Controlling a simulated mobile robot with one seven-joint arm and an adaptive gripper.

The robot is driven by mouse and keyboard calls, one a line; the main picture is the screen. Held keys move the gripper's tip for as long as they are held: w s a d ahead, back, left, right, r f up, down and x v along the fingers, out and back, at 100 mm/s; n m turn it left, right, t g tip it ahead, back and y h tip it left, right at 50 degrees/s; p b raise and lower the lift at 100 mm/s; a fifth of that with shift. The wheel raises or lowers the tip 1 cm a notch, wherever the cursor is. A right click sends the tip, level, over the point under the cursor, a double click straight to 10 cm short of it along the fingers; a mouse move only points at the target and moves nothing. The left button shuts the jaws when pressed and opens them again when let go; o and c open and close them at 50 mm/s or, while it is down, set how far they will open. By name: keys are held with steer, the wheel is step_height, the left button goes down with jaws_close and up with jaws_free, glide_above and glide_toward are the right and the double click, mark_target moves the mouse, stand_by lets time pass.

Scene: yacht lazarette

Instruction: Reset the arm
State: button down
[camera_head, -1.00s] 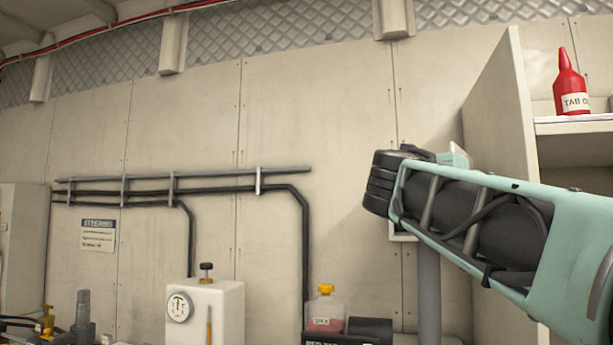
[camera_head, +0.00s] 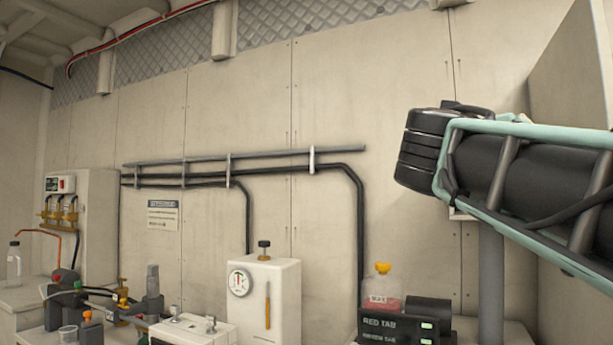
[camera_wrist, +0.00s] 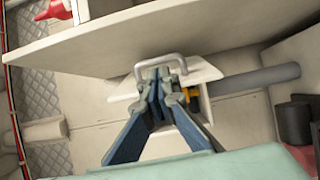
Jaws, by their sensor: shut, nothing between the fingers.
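My gripper (camera_wrist: 160,85) shows in the wrist view with its blue-grey fingers together and nothing between them. The fingers point at a pale box or plate with a grey handle (camera_wrist: 160,62); I cannot tell whether they touch it. In the head view my arm, with a black ribbed end and teal frame, reaches in from the right edge. The gripper itself is not clearly visible there.
A white panel (camera_wrist: 160,35) lies close past the fingertips. A grey pipe (camera_wrist: 255,78) runs at right. In the head view, a white box with a gauge (camera_head: 270,290), a black box (camera_head: 400,322) and a yellow-capped bottle (camera_head: 381,290) stand low.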

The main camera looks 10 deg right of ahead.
steer(key=a+f+m+y, duration=0.1)
steer(key=a+f+y, duration=0.3)
steer(key=f, duration=0.8)
steer(key=a+f+y, duration=0.3)
steer(key=a+f, duration=0.1)
steer(key=f, duration=0.7)
steer(key=s+a+f+m+g+y, duration=0.25)
steer(key=s+a+f+y, duration=0.2)
steer(key=a+f, duration=0.6)
steer(key=s+a+f+m+g+y, duration=0.1)
steer(key=s+a+f+m+y, duration=0.45)
steer(key=f, duration=0.75)
step_height(320, 180, up, 28)
steer(key=w+a+n+h+p, duration=0.1)
steer(key=n+p, duration=0.2)
steer(key=p, duration=2.4)
steer(key=shift+f, duration=0.25)
steer(key=c, duration=2.7)
jaws_free()
steer(key=shift+w, duration=0.1)
